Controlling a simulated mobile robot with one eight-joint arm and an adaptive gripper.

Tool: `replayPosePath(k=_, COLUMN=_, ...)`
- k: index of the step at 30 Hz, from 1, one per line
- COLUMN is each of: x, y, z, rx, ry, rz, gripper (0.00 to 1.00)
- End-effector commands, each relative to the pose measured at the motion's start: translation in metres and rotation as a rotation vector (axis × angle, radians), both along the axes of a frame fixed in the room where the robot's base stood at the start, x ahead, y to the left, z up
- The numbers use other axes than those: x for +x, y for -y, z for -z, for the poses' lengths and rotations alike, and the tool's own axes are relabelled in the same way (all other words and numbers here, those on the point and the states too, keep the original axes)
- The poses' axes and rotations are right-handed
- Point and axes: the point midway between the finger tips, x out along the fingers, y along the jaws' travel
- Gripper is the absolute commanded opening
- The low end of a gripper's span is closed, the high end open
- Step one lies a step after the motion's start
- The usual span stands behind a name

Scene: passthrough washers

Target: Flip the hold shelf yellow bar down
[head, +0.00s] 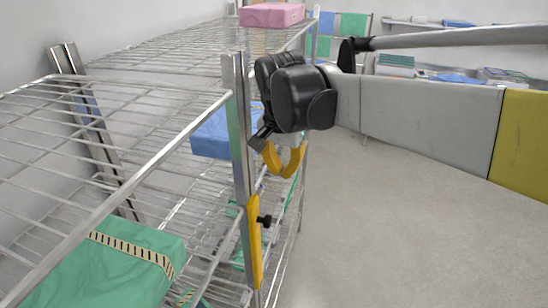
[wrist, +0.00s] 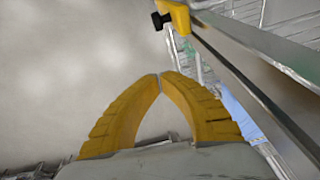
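The yellow bar (head: 255,245) stands upright along the front metal post of the wire shelf, with a black knob (head: 264,220) on its right side near the top. In the wrist view, the end of the yellow bar (wrist: 180,16) and its black knob show at the top edge. My gripper (head: 280,172) is in front of the post, above the bar and apart from it in the head view. In the wrist view, the yellow fingertips of my gripper (wrist: 159,76) meet with nothing between them.
A wire shelf (head: 130,180) fills the left. It holds a green package (head: 110,268), a blue package (head: 212,135) and a pink package (head: 270,15). The floor (head: 410,220) there is clear.

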Motion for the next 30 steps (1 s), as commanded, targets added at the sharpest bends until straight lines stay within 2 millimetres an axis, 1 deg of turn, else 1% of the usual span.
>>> replayPosePath(k=9, x=0.0, y=0.0, z=0.001, rx=0.0, ry=0.0, rz=0.0, gripper=0.0)
replayPosePath(k=13, x=0.002, y=0.001, z=0.009, rx=0.0, ry=0.0, rz=0.0, gripper=0.0)
replayPosePath(k=17, x=0.007, y=0.002, z=0.029, rx=0.0, ry=0.0, rz=0.001, gripper=0.0)
replayPosePath(k=27, x=0.023, y=0.005, z=0.099, rx=0.0, ry=0.0, rz=0.0, gripper=0.0)
replayPosePath(k=30, x=0.009, y=-0.003, z=0.104, rx=0.0, ry=0.0, rz=-0.003, gripper=0.0)
